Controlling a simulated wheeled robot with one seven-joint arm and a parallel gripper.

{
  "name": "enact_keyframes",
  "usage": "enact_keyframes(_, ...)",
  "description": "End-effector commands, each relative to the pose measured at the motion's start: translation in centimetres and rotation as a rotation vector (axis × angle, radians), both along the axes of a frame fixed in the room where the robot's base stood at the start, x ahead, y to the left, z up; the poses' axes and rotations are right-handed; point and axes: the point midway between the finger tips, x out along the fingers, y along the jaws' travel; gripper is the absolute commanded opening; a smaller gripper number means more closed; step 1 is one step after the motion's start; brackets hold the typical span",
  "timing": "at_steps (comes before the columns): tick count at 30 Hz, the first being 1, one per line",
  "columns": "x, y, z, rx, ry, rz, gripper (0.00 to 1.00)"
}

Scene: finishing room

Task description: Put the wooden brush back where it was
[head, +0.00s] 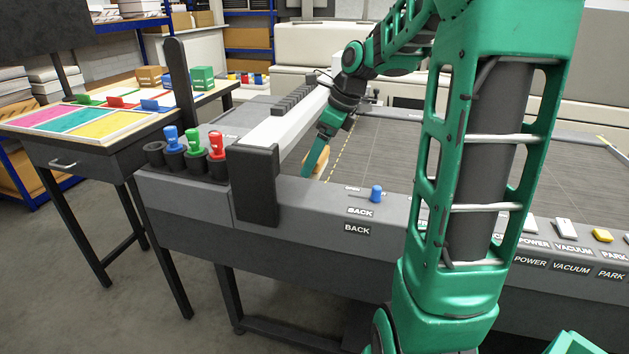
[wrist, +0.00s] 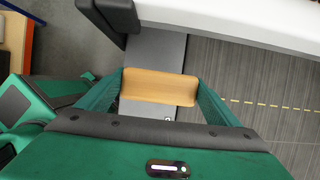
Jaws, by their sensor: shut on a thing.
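The wooden brush (wrist: 160,87), a light brown block with rounded ends, sits crosswise between the two green fingers of my gripper (wrist: 159,84) in the wrist view. The fingers press on its two ends. In the head view my gripper (head: 316,160) points down by the left end of the cutting bed, and a small part of the brush (head: 309,160) shows beside the finger. The brush is over the strip where the grey edge meets the dark bed. I cannot tell whether it touches the surface. The underside of the brush is hidden.
A white beam (head: 285,125) with a black end block (head: 256,185) crosses the bed close left of my gripper. Blue, green and red-topped tools (head: 194,145) stand in holders at the left corner. A blue knob (head: 376,193) rises from the front edge. The dark bed (head: 385,145) rightward is clear.

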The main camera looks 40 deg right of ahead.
Motion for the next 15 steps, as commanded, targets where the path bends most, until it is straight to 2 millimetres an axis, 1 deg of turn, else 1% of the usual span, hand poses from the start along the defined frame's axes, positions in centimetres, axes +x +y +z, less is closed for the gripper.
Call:
enact_keyframes(1, 0.0, 0.0, -0.9, 0.002, 0.002, -0.001, 0.61)
enact_keyframes(3, -0.1, 0.0, -1.7, 0.001, 0.002, 0.0, 0.61)
enact_keyframes(10, 0.0, 0.0, -3.2, 0.001, 0.001, -0.001, 0.61)
enact_keyframes(15, -0.1, 0.0, -5.5, 0.002, 0.003, -0.001, 0.61)
